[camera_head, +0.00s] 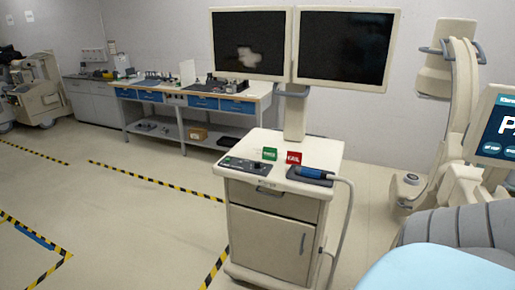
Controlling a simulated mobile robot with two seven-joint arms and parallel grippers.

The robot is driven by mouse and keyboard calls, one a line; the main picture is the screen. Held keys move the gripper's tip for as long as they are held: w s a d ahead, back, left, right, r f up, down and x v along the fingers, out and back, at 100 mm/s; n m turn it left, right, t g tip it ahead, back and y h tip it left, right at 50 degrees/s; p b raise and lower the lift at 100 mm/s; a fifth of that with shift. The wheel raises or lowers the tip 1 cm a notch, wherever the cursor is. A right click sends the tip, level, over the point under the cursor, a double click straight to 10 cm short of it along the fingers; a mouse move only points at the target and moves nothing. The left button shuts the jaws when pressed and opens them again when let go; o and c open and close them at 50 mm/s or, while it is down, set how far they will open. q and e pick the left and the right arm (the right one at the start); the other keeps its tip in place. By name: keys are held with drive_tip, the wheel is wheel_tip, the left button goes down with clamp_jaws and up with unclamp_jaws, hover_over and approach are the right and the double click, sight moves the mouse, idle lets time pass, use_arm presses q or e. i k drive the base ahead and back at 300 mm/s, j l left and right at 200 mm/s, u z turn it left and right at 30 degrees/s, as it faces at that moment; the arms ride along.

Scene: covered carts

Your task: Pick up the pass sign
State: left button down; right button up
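A small green sign (269,154) stands on the top of a white cart (235,152), below the twin monitors; its white lettering is too small to read for certain. A small red sign (293,158), which seems to read FAIL, stands just right of it. The two signs are close together, with a narrow gap between them. Neither of my grippers is in view.
A control panel (245,165) lies left of the signs; a blue-handled corded device (314,173) lies right. Two dark monitors (344,48) rise behind. A workbench (262,91) stands at the back. A light-blue surface (435,268) fills the lower right. Floor left of the cart is clear.

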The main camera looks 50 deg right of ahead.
sight(270, 153)
drive_tip(key=i+z, duration=0.45)
drive_tip(key=i, duration=0.25)
drive_tip(key=i+j+z, duration=0.2)
drive_tip(key=i+z, duration=0.25)
drive_tip(key=i, duration=0.25)
